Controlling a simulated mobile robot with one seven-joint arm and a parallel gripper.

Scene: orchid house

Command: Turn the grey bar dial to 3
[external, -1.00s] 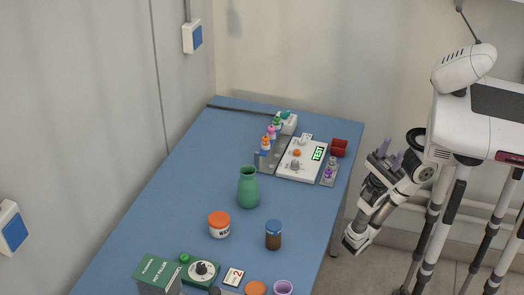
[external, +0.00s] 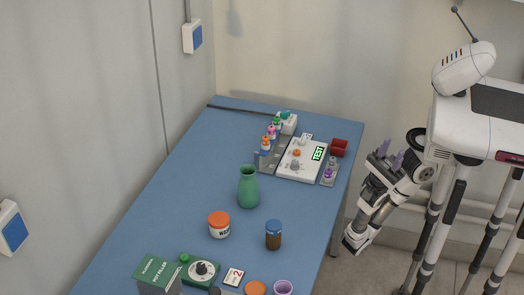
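A white panel (external: 310,172) with a lit "TEST" display lies near the far right of the blue table. A grey knob (external: 295,166) sits on its lower left part; it looks like the grey bar dial, but its setting is too small to read. An orange knob (external: 296,153) is just above it. My gripper (external: 353,240) hangs off the table's right edge, apart from both dials. Its fingers are too small to tell open or shut.
Small coloured bottles (external: 268,140) stand left of the panel, and a red bin (external: 339,147) right of it. A green vase (external: 248,187), an orange-lidded jar (external: 219,225) and a blue-lidded jar (external: 273,235) stand mid-table. A card marked 2 (external: 233,277) lies near the front.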

